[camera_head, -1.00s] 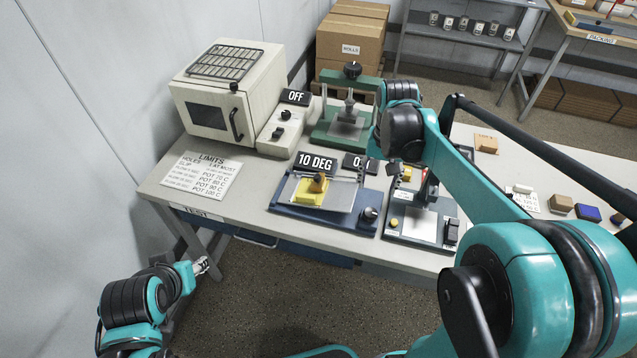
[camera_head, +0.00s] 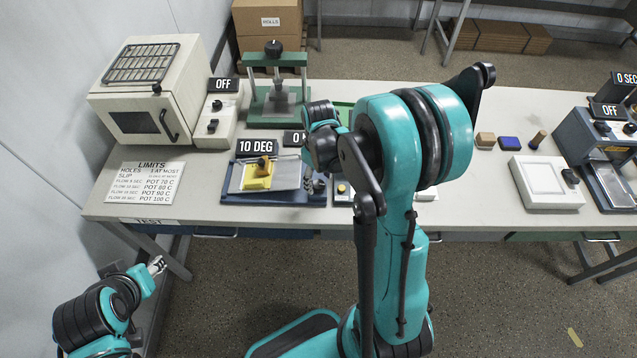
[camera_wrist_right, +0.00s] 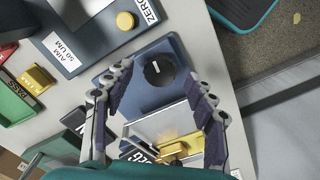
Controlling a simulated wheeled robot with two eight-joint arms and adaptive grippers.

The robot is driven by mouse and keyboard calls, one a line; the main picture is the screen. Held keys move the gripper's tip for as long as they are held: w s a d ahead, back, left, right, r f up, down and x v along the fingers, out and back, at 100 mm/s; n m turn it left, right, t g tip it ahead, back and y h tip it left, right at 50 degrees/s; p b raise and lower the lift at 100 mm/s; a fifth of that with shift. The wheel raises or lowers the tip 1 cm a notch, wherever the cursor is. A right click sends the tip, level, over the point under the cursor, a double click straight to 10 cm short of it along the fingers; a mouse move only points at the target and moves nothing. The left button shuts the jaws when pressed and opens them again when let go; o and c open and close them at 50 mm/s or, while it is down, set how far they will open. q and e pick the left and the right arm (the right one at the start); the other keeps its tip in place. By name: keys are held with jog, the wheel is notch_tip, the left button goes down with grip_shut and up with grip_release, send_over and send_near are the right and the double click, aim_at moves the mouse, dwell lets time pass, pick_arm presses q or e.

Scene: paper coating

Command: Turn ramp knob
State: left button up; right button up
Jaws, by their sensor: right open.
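The blue ramp device (camera_head: 275,197) stands on the table, with a "10 DEG" display (camera_head: 257,147) behind it and a yellow block (camera_head: 257,178) on its plate. The ramp knob (camera_wrist_right: 158,70) is round and black with a white mark, on a blue panel in the right wrist view. My right gripper (camera_wrist_right: 158,76) is open, its two fingers on either side of the knob with gaps showing. In the head view my right gripper (camera_head: 314,182) is at the ramp's right end and largely covers the knob. My left gripper (camera_head: 157,265) is away from the table, lower left; its opening is unclear.
A cream oven (camera_head: 150,90) and a green press (camera_head: 275,95) stand behind the ramp. A limits sheet (camera_head: 146,182) lies left of it. A blue device with a yellow button (camera_wrist_right: 125,20) is beside the knob. A white plate device (camera_head: 545,182) stands farther right.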

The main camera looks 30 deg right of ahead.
jog(key=shift+f, duration=0.9)
jog(key=c, duration=1.2)
jog(key=shift+o, duration=0.2)
jog(key=shift+m+b, duration=0.3)
jog(key=shift+m, duration=0.1)
jog(key=m+b, duration=0.1)
jog(key=m, duration=0.2)
jog(key=shift+a+m, duration=0.1)
jog(key=shift+m, duration=0.3)
jog(key=m, duration=0.5)
jog(key=shift+b, duration=0.35)
